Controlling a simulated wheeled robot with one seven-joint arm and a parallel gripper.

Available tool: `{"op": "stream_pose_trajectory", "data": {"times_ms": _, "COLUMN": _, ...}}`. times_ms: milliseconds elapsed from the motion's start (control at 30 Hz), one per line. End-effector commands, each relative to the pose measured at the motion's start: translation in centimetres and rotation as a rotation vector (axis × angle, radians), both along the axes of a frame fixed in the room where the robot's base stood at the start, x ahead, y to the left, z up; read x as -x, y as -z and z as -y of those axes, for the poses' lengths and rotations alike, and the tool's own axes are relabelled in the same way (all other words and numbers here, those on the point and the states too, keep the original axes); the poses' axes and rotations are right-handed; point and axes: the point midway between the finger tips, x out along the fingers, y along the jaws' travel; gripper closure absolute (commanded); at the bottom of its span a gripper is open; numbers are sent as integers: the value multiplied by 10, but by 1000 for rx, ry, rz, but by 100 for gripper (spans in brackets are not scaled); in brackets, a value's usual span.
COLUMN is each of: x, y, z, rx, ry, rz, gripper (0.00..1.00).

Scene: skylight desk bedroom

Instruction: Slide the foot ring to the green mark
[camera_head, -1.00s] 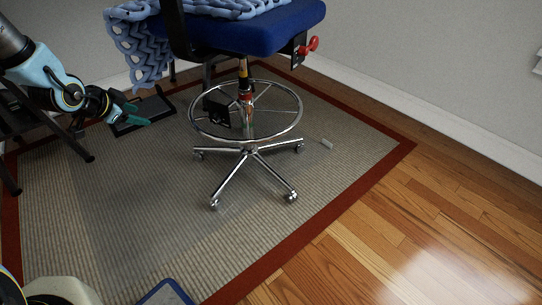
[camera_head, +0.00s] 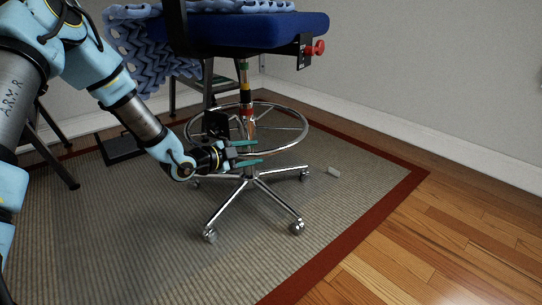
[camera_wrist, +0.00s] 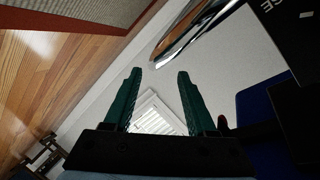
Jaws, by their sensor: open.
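The chrome foot ring (camera_head: 292,146) circles the column of the blue-seated chair, low above its five-armed base. The column (camera_head: 244,72) carries small coloured bands, with yellow and red showing; I cannot surely pick out the green mark. A black block sits on the ring's left, by the column. My gripper (camera_head: 262,153) is at the near side of the ring, its jaws open, one finger above the other. The ring's near rim appears close to the fingers; I cannot tell whether it lies between them. In the wrist view, the green fingers (camera_wrist: 158,95) are apart and nothing is gripped.
The blue seat (camera_head: 260,30) with a knitted blue throw (camera_head: 155,65) hangs over the ring. A red knob (camera_head: 318,47) juts from its right side. The wood floor at right is clear.

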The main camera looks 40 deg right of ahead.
Motion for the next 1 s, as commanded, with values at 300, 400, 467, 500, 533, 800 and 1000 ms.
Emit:
{"op": "stream_pose_trajectory", "data": {"times_ms": 300, "x": 2, "y": 18, "z": 54, "rx": 1, "ry": 1, "rz": 0, "gripper": 43}}
{"op": "stream_pose_trajectory", "data": {"times_ms": 400, "x": 1, "y": 20, "z": 63, "rx": -1, "ry": -1, "rz": -1, "gripper": 43}}
{"op": "stream_pose_trajectory", "data": {"times_ms": 467, "x": 1, "y": 21, "z": 67, "rx": -1, "ry": -1, "rz": -2, "gripper": 43}}
{"op": "stream_pose_trajectory", "data": {"times_ms": 500, "x": 2, "y": 21, "z": 69, "rx": -2, "ry": -1, "rz": -2, "gripper": 43}}
{"op": "stream_pose_trajectory", "data": {"times_ms": 533, "x": 2, "y": 21, "z": 70, "rx": -2, "ry": -1, "rz": -2, "gripper": 43}}
{"op": "stream_pose_trajectory", "data": {"times_ms": 800, "x": 1, "y": 20, "z": 71, "rx": -2, "ry": -1, "rz": -2, "gripper": 43}}
{"op": "stream_pose_trajectory", "data": {"times_ms": 1000, "x": 1, "y": 20, "z": 71, "rx": -2, "ry": -1, "rz": -2, "gripper": 64}}
